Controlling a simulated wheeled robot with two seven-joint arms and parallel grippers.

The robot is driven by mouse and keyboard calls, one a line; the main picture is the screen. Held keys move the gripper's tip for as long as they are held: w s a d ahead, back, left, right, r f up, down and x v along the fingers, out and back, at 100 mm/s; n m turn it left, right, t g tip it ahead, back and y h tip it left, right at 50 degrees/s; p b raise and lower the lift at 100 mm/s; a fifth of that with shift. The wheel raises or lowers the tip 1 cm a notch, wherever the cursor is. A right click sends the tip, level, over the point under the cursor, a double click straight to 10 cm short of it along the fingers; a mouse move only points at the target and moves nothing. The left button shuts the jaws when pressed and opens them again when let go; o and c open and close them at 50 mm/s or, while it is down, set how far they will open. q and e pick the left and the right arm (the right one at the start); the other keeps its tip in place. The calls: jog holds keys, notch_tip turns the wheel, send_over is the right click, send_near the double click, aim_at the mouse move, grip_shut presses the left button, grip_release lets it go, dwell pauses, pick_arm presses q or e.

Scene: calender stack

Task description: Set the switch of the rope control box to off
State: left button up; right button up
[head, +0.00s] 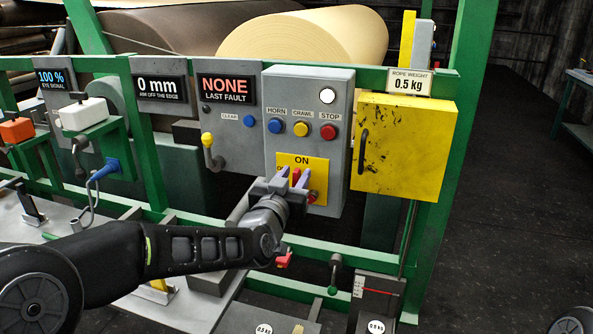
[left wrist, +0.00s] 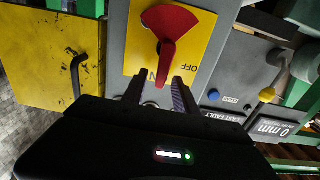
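The grey control box (head: 340,90) stands at the centre of the head view, with a yellow plate marked ON at its lower part. The red switch (left wrist: 170,25) sits on this yellow plate (left wrist: 205,28) in the left wrist view. Its handle narrows toward the ON mark, and OFF is printed to one side. My left gripper (head: 295,175) is in front of the plate and hides part of it. Its fingers (left wrist: 160,80) are apart, one on each side of the handle's narrow end, with no clear contact seen. My right gripper is not in view.
The box carries blue, yellow and red buttons above the plate. A yellow cabinet (head: 405,148) with a black handle is close on the right. A yellow-knobbed lever (head: 209,145) is on the left. Green frame rails (head: 440,200) surround the panels. Dark floor is free at right.

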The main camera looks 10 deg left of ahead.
pick_arm(q)
jog(key=shift+w, duration=0.85)
jog(key=shift+c, duration=0.5)
grip_shut()
